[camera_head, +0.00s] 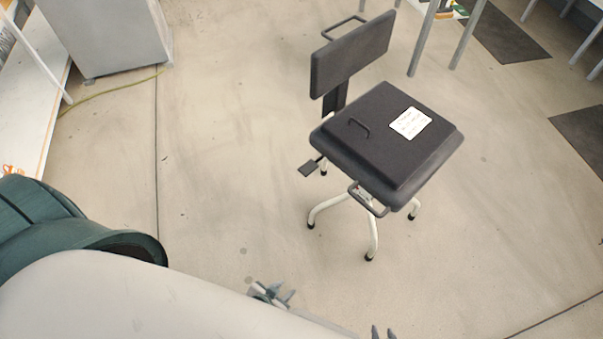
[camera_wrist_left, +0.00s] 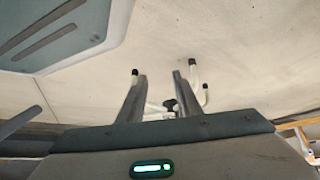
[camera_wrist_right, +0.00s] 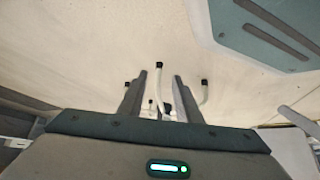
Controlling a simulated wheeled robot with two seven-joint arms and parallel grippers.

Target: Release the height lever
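A dark office chair (camera_head: 385,140) stands on the floor ahead. A black paddle-shaped lever (camera_head: 309,168) sticks out from under the left side of its seat. It looks like the height lever; I cannot pick it out in the wrist views. My left gripper (camera_head: 275,294) is low in the head view, well apart from the chair. Its fingers stand apart and empty in the left wrist view (camera_wrist_left: 157,92). My right gripper (camera_head: 382,333) shows only its fingertips at the bottom edge of the head view. It is open and empty in the right wrist view (camera_wrist_right: 160,92).
The seat carries a white label (camera_head: 410,123) and a small dark handle (camera_head: 360,127). A looped handle (camera_head: 369,199) sits at its front edge. White chair legs (camera_head: 373,235) stand on the floor. A grey cabinet (camera_head: 105,35) is at back left. Floor around the chair is clear.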

